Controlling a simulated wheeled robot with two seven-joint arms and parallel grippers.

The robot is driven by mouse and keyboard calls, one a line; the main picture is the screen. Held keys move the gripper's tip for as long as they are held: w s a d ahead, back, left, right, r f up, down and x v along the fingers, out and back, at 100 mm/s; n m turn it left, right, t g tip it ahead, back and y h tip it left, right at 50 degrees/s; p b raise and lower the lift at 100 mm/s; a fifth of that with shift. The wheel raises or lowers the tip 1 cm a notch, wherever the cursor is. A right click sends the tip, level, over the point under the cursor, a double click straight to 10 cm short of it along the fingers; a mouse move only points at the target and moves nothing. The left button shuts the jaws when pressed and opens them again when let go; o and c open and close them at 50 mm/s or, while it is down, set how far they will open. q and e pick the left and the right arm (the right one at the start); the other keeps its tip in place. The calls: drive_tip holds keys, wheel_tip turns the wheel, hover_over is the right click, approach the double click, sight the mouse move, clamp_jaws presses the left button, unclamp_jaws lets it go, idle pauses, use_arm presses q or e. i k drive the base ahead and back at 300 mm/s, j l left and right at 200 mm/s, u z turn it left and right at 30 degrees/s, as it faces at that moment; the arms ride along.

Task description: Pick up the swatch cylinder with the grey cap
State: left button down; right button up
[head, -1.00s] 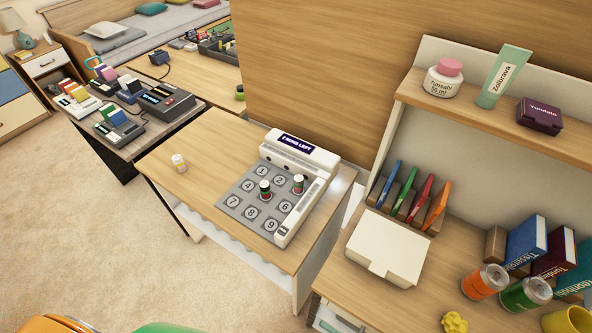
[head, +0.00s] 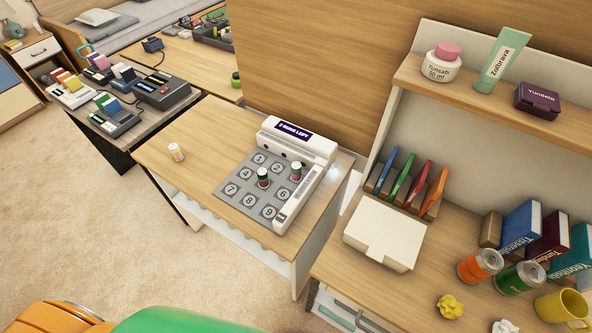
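The device (head: 300,142) has a dark display that seems to read "2 rings left". Neither of my grippers is in view.
A white box (head: 385,230), cans, books and a yellow mug (head: 560,306) crowd the right desk. A shelf (head: 480,98) stands above it. Card-like items and devices fill a desk (head: 90,118) at left. Carpet (head: 110,235) lies open in front.

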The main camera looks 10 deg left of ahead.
sight(296, 166)
drive_tip(key=j+z, duration=0.85)
drive_tip(key=k+j+z, duration=0.1)
drive_tip(key=j+z, duration=0.35)
drive_tip(key=k+j+z, duration=0.15)
drive_tip(key=z, duration=0.25)
drive_tip(key=k+j, duration=0.05)
drive_tip(key=j, duration=0.05)
